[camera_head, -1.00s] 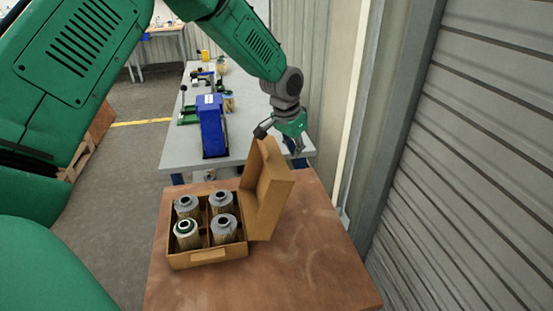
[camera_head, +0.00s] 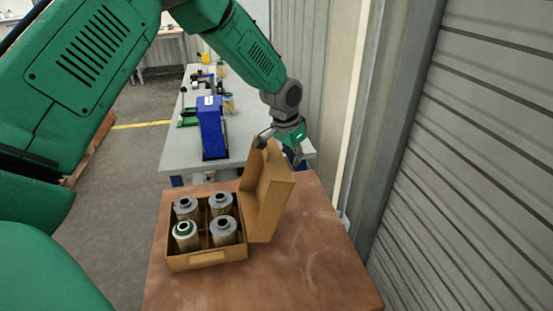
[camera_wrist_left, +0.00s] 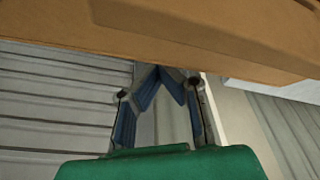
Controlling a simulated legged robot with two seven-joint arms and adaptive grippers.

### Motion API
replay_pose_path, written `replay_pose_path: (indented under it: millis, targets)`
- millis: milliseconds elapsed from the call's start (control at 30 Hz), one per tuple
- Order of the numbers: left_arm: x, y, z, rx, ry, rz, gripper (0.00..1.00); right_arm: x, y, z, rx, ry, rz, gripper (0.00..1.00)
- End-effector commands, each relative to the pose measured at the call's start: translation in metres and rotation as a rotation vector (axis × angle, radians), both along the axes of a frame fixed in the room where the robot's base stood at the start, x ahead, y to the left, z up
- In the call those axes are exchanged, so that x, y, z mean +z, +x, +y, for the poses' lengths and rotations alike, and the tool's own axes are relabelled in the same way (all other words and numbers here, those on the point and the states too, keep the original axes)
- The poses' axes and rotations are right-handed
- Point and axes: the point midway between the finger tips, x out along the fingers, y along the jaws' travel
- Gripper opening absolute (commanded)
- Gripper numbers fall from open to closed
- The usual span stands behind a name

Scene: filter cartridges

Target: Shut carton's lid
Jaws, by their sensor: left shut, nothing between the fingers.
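The cardboard carton (camera_head: 208,259) stands open on the brown table, with several grey-topped filter cartridges (camera_head: 221,230) in its compartments. Its lid (camera_head: 272,193) stands upright, hinged along the carton's right side. My left gripper (camera_head: 297,158) is shut and empty, just behind and right of the lid's upper edge. In the left wrist view the shut fingers (camera_wrist_left: 160,75) point toward the lid's cardboard (camera_wrist_left: 200,30), which fills the top of the picture. I cannot tell whether they touch it. My right gripper is not in view.
The brown table (camera_head: 310,250) has free room to the right and in front of the carton. Behind it, a grey workbench (camera_head: 180,147) carries a blue device (camera_head: 211,128) and small items. A corrugated wall (camera_head: 470,170) rises at the right.

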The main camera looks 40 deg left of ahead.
Motion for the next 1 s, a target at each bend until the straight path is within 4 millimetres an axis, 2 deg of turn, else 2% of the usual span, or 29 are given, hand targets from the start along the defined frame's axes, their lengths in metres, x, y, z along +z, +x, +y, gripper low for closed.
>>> replay_pose_path:
  millis: [600, 1000]
  targets:
    - [0.007, -0.025, 0.018, 0.001, 0.0, 0.002, 0.0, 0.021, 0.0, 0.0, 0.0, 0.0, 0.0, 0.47]
    - [0.006, -0.027, 0.019, 0.0, 0.0, 0.0, 0.0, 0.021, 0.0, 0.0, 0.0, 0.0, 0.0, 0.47]
